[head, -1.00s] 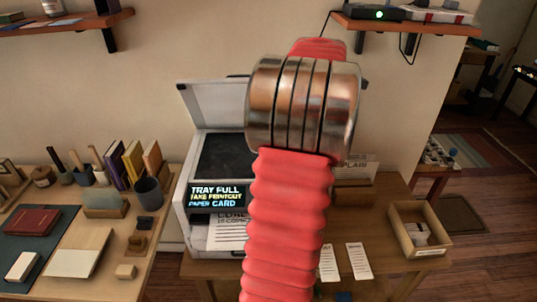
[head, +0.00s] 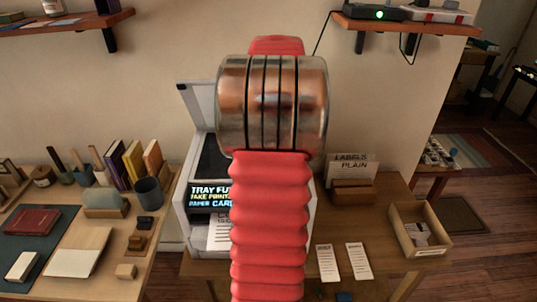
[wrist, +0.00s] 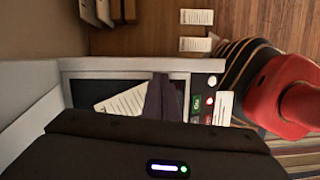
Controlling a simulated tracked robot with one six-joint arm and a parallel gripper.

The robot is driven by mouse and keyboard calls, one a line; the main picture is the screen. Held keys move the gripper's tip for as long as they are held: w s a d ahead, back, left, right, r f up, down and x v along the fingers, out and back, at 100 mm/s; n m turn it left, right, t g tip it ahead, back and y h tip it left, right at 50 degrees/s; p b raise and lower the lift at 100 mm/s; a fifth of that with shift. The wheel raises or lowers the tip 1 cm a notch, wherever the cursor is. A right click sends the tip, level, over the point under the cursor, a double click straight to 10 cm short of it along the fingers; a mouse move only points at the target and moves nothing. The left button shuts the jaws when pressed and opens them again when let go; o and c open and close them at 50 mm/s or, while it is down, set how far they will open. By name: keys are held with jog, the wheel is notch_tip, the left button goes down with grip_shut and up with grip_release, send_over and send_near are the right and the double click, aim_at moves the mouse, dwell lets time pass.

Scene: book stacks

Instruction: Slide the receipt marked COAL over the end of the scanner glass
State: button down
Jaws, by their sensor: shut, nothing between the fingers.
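In the wrist view my gripper (wrist: 162,80) is shut, its dark fingers over the dark scanner glass (wrist: 92,83). A white printed receipt (wrist: 120,104) lies tilted on the glass, just left of the fingers; its heading is unreadable, and I cannot tell whether the fingers touch it. Its lower part is hidden behind my gripper's body. Two more receipts lie on the table, seen in the head view as a left one (head: 327,262) and a right one (head: 358,260); their headings are too small to read. In the head view my arm hides my gripper and much of the scanner.
The scanner's lid (head: 197,104) stands open. Its screen (head: 208,195) reads TRAY FULL, with a printed sheet (head: 219,235) below. Lit buttons (wrist: 197,102) sit right of the glass. A label holder (head: 352,190) and an open box (head: 432,245) stand to the right.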

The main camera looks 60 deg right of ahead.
jog(key=w+a, duration=0.1)
jog(key=w, duration=0.2)
jog(key=w+a, duration=0.1)
jog(key=w, duration=0.2)
jog(key=w+a, duration=0.1)
jog(key=w, duration=0.2)
jog(key=shift+a, duration=0.1)
notch_tip(320, 180, down, 5)
jog(key=shift+w+a+f, duration=0.1)
jog(key=shift+w+f, duration=0.05)
jog(key=shift+s+d, duration=0.2)
jog(key=shift+s, duration=0.3)
jog(key=s+d, duration=0.1)
jog(key=s, duration=0.4)
jog(key=s+d, duration=0.1)
jog(key=s, duration=0.1)
jog(key=shift+s+d, duration=0.15)
jog(key=shift+d, duration=0.15)
